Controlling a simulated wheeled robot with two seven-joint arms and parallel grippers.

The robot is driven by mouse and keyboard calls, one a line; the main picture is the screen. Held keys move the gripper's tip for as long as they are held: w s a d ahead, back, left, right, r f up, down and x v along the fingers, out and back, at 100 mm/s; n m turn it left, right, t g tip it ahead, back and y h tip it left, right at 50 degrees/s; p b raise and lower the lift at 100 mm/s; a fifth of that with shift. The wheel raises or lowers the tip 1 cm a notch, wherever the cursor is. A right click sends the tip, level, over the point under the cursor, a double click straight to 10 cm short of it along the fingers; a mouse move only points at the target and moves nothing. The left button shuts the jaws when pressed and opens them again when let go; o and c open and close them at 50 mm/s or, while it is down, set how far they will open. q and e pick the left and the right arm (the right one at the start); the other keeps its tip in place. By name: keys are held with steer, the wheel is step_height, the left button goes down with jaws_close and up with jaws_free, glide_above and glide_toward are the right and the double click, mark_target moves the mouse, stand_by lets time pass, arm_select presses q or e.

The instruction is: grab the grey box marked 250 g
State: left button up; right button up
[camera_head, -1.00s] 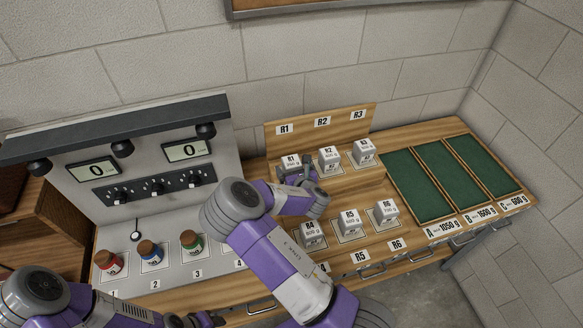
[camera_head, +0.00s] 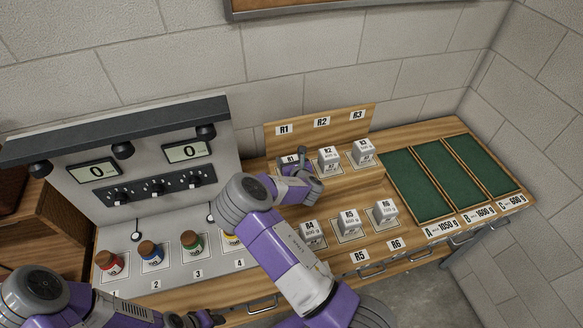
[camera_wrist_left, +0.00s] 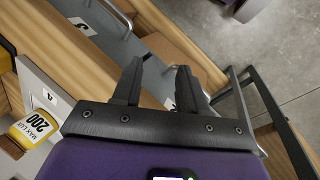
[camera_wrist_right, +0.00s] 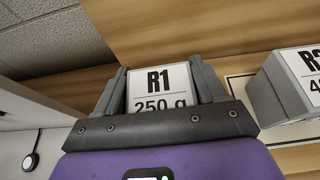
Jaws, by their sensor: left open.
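The grey box marked R1, 250 g (camera_head: 290,160) is at the left end of the back row, with its lower part hidden by my right gripper (camera_head: 298,170). In the right wrist view, the label of this box (camera_wrist_right: 160,88) faces the camera between the two fingers of my right gripper (camera_wrist_right: 163,80). One finger lies close along each side; I cannot tell whether they press on it. My left gripper (camera_head: 206,319) is low in the head view; in the left wrist view it (camera_wrist_left: 158,78) is open and empty.
Grey boxes R2 (camera_head: 329,162) and R3 (camera_head: 362,154) stand to the right; R4 (camera_head: 312,234), R5 (camera_head: 349,222) and R6 (camera_head: 385,212) stand in front. Several colour-banded jars, including a green one (camera_head: 192,244), stand left. The green trays (camera_head: 420,187) at right are empty.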

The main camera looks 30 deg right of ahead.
steer(key=c, duration=0.7)
steer(key=shift+c, duration=0.4)
steer(key=shift+r, duration=0.1)
